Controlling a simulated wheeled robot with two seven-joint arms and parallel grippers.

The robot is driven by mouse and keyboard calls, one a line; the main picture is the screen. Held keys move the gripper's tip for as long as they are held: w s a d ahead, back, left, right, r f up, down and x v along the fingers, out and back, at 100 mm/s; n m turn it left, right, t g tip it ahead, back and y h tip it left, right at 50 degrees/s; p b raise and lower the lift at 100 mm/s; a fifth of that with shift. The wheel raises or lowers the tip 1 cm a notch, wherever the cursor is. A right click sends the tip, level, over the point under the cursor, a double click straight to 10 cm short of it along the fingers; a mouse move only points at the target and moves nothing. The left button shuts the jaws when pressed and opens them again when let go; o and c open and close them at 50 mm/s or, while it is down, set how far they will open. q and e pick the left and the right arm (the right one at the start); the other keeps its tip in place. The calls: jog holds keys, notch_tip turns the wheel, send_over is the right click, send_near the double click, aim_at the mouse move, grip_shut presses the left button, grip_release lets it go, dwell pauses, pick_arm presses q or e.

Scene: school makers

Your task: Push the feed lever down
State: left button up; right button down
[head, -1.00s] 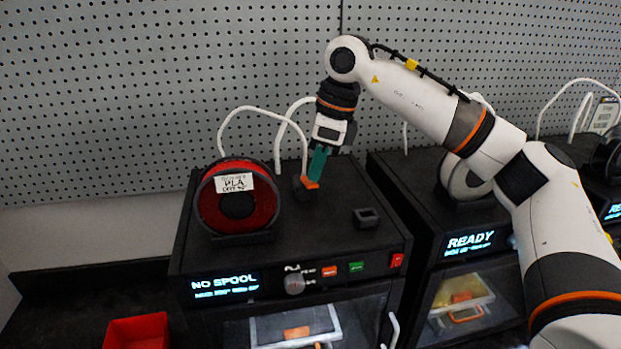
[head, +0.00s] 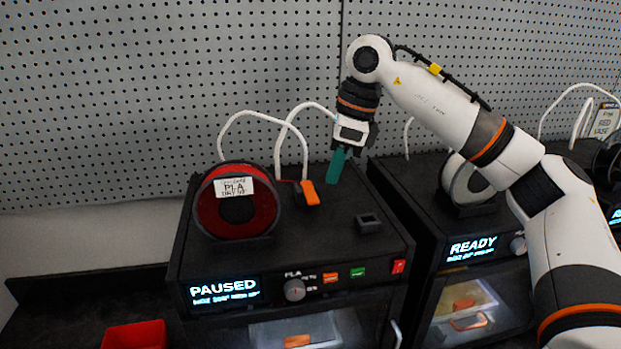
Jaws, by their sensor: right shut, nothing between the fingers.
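The feed lever (head: 310,192) is an orange tab on a small black block on top of the left printer (head: 330,228). It is tilted downward toward the front. My right gripper (head: 333,179) has teal fingers, is shut and empty, and hangs just right of the lever, apart from it. A red filament spool (head: 266,208) with a white PLA label (head: 234,187) stands left of the lever, and a thin red strand runs from it to the lever block. The printer's display (head: 224,290) reads PAUSED. My left gripper is not in view.
A small black square holder (head: 368,222) sits on the printer top, front right. White tubes (head: 290,125) arch behind the lever. A second printer showing READY (head: 472,247) stands to the right. A red bin (head: 135,336) is at lower left. A perforated grey wall (head: 130,100) closes the back.

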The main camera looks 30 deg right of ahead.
jog(key=v, duration=1.1)
jog(key=shift+s+d, duration=0.2)
jog(key=shift+w, duration=0.1)
